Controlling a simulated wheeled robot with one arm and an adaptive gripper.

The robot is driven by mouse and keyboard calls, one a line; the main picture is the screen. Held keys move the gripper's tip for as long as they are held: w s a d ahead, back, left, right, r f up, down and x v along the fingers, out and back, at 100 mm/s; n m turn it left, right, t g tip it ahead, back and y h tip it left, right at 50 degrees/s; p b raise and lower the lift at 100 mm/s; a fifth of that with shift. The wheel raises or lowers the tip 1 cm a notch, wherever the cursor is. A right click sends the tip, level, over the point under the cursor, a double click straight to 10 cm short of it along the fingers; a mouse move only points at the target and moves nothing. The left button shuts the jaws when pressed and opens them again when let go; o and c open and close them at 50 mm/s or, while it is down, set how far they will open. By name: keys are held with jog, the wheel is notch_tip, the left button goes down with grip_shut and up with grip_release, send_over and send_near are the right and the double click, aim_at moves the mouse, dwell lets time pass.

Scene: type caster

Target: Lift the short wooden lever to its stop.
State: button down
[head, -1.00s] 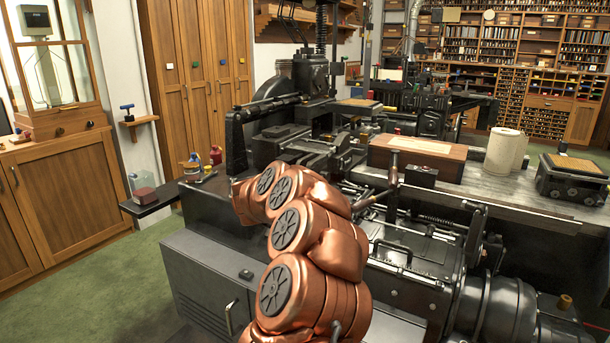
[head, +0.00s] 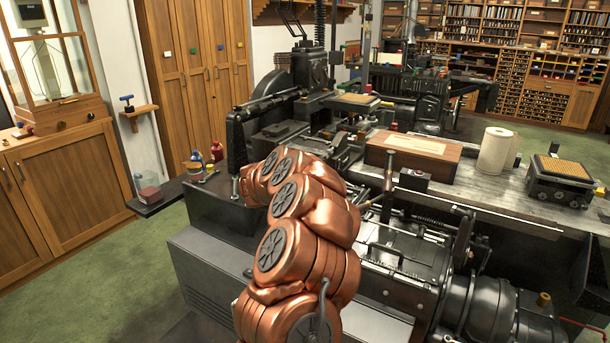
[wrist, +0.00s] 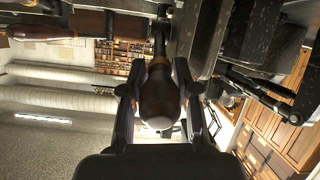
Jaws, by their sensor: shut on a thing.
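In the wrist view, a dark brown wooden lever handle (wrist: 160,93) with a metal ferrule and thin shank sits between the two fingers of my gripper (wrist: 160,104). The gripper is shut on this handle, with one finger on each side. The shank runs up the picture toward dark machine parts. In the head view, my copper-coloured arm hides the gripper and the held handle, so the lever's height against its stop cannot be told.
A second, longer wooden handle (wrist: 62,27) lies at the wrist view's upper left. The black casting machine (head: 400,265) fills the space right of my arm. A wooden box (head: 413,158) and paper roll (head: 494,151) stand on its bench. Green floor (head: 85,240) is open at left.

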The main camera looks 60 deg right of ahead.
jog(key=r+p, duration=0.1)
jog(key=p, duration=0.1)
jog(key=shift+d+r+p, duration=0.1)
jog(key=shift+d+p, duration=0.05)
jog(key=shift+p, duration=0.25)
jog(key=shift+y+p, duration=0.4)
jog(key=shift+p, duration=0.2)
jog(key=shift+d, duration=0.1)
jog(key=c, duration=0.8)
grip_release()
jog(key=shift+f, duration=0.2)
jog(key=v, duration=1.2)
jog(key=shift+w, duration=0.1)
